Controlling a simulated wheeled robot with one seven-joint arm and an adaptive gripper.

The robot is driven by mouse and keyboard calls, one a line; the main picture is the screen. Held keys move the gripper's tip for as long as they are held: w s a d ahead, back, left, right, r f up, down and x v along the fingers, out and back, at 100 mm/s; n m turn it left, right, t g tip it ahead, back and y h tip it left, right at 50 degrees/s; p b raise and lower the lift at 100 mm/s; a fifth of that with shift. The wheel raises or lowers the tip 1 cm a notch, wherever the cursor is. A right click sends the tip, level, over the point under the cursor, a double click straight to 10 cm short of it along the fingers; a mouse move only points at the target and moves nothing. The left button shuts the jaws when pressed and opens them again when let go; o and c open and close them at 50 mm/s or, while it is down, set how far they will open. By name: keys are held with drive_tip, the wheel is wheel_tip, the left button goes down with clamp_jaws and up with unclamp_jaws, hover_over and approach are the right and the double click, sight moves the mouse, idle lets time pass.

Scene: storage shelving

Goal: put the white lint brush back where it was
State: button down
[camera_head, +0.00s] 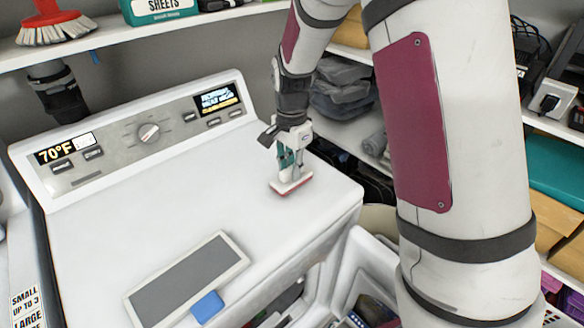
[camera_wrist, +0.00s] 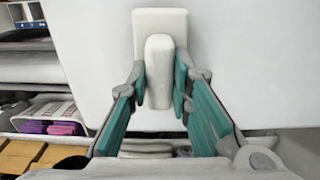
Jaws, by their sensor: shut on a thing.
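The white lint brush (camera_head: 292,184) has a pale body with a red underside. It is at the right part of the white machine's top (camera_head: 230,195); I cannot tell whether it touches the surface or hovers just over it. My gripper (camera_head: 290,160) points down and is shut on the brush. In the wrist view the brush (camera_wrist: 160,22) shows as a white block with a raised handle, and the teal fingers of my gripper (camera_wrist: 160,85) close on the handle from both sides. The brush's underside is hidden there.
A grey panel in a white frame (camera_head: 187,278) lies on the machine's top, with a blue block (camera_head: 207,306) at its edge. A control panel (camera_head: 130,140) rises behind. A shelf (camera_head: 130,35) holds a red brush (camera_head: 50,18). Grey folded cloths (camera_head: 340,90) sit on shelving at right.

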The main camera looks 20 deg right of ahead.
drive_tip(key=shift+f, duration=0.25)
drive_tip(key=c, duration=1.5)
unclamp_jaws()
drive_tip(key=shift+o, duration=0.2)
wheel_tip(320, 180, up, 12)
drive_tip(key=s+r+n+t, duration=0.2)
drive_tip(key=s+r+n, duration=0.5)
drive_tip(key=s, duration=0.5)
drive_tip(key=s+n+t, duration=0.3)
drive_tip(key=s+n, duration=0.3)
drive_tip(key=s, duration=0.7)
drive_tip(key=shift+s+d+r+n+b, duration=0.15)
drive_tip(key=shift+s+n+b, duration=0.1)
drive_tip(key=shift+n+b, duration=0.1)
